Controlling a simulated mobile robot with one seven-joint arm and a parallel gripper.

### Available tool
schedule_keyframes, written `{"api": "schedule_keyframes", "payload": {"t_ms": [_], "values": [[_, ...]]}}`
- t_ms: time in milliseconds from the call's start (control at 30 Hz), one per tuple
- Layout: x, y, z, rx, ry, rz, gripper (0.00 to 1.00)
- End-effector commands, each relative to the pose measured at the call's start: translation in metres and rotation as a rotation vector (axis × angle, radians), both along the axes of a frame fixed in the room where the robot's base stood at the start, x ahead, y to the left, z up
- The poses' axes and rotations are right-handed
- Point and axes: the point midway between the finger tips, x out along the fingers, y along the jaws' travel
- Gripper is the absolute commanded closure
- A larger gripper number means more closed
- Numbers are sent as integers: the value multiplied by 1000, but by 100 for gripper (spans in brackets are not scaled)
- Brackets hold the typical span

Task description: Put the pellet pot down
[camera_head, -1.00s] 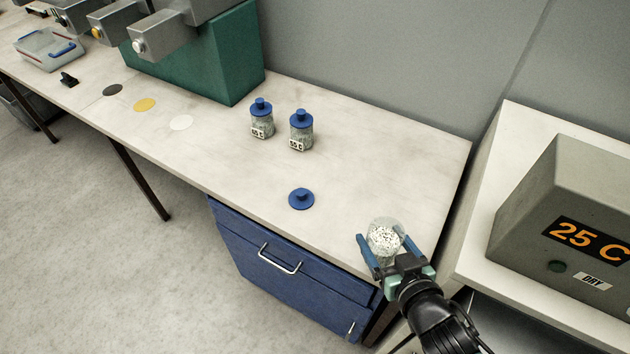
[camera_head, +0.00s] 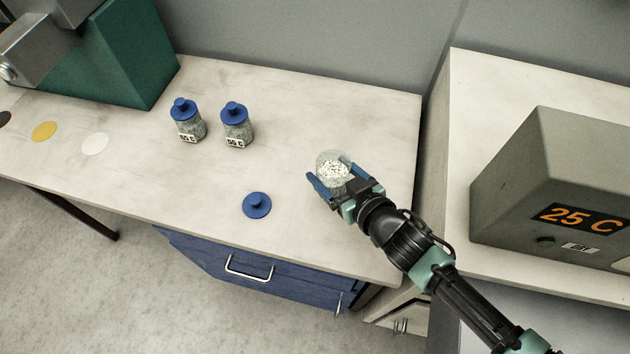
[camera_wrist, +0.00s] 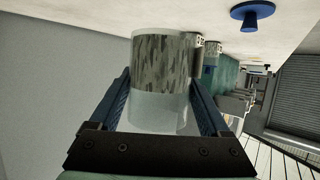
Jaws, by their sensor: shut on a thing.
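The pellet pot (camera_head: 334,166) is a clear, lidless jar with speckled black and white pellets inside. My gripper (camera_head: 330,183) is shut on it, with a blue finger on each side. The pot is at the right part of the bench (camera_head: 300,107); I cannot tell whether its base touches the top. In the wrist view the pot (camera_wrist: 162,75) sits between both fingers. A loose blue lid (camera_head: 257,205) lies on the bench to the left of the pot, and it also shows in the wrist view (camera_wrist: 253,14).
Two lidded jars (camera_head: 187,120) (camera_head: 236,126) with labels stand on the bench to the left. A grey box reading 25 C (camera_head: 560,185) stands on the right-hand counter (camera_head: 475,90). White, yellow and dark discs (camera_head: 94,143) lie at the far left. Bench around the pot is clear.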

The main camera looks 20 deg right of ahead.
Motion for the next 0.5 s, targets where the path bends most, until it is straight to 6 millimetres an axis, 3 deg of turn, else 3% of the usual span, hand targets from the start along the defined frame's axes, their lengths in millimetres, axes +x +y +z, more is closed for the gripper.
{"api": "schedule_keyframes", "payload": {"t_ms": [100, 500], "values": [[1, 1, -23, 2, -1, 0, 100], [1, 2, -69, 1, -2, 2, 100]]}}
